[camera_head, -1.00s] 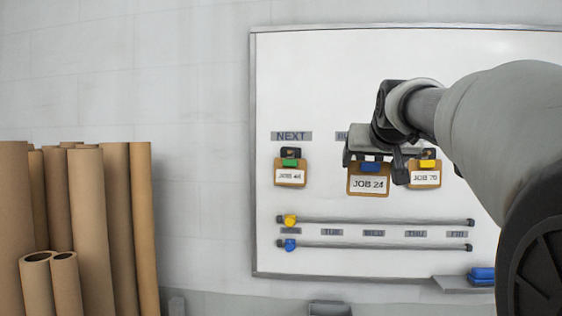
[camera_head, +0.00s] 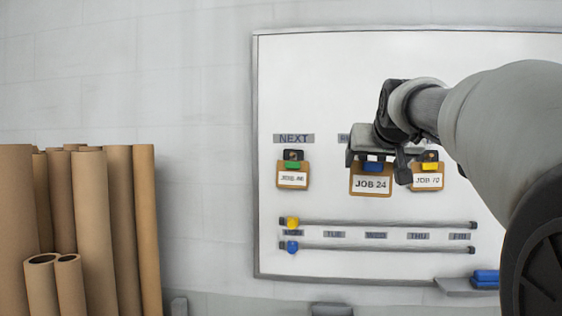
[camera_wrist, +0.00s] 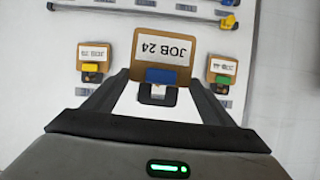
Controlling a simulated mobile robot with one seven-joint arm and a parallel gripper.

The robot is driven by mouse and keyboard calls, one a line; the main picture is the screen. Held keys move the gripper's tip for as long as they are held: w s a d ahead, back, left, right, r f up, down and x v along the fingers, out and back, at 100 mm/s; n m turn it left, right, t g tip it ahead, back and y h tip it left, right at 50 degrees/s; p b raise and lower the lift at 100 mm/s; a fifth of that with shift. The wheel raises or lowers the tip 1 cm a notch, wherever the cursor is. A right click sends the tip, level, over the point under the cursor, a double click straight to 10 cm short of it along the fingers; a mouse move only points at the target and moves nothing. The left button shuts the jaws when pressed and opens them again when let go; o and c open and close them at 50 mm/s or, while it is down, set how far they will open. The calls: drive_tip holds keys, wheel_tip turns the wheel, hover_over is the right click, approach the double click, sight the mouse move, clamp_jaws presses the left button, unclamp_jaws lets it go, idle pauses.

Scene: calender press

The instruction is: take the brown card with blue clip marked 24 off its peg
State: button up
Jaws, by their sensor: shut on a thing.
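The brown card with blue clip, marked JOB 24 (camera_head: 371,184), is in the middle of the row on the whiteboard in the head view. In the wrist view the same card (camera_wrist: 161,50) appears upside down, with its blue clip (camera_wrist: 161,75) between my fingertips. My gripper (camera_head: 373,163) is shut on the card at its clip, at the card's top edge. The card looks larger than its neighbours, so it seems nearer to me than they are. The card's peg is hidden behind my gripper in the head view, and I cannot tell whether the card is clear of it.
A card with a green clip (camera_head: 293,175) hangs at left under NEXT. A card with a yellow clip (camera_head: 427,177) hangs close at right. Two rails with yellow (camera_head: 292,223) and blue sliders run below. Brown tubes (camera_head: 92,210) stand at far left.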

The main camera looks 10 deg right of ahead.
sight(373, 165)
drive_tip(key=shift+f+b+v, duration=0.2)
drive_tip(key=shift+b+v, duration=0.2)
drive_tip(key=shift+v, duration=0.8)
drive_tip(key=shift+f+b+v, duration=0.15)
drive_tip(key=shift+b+v, duration=0.2)
drive_tip(key=shift+v, duration=0.8)
drive_tip(key=shift+s+a, duration=0.1)
drive_tip(key=shift+s, duration=0.05)
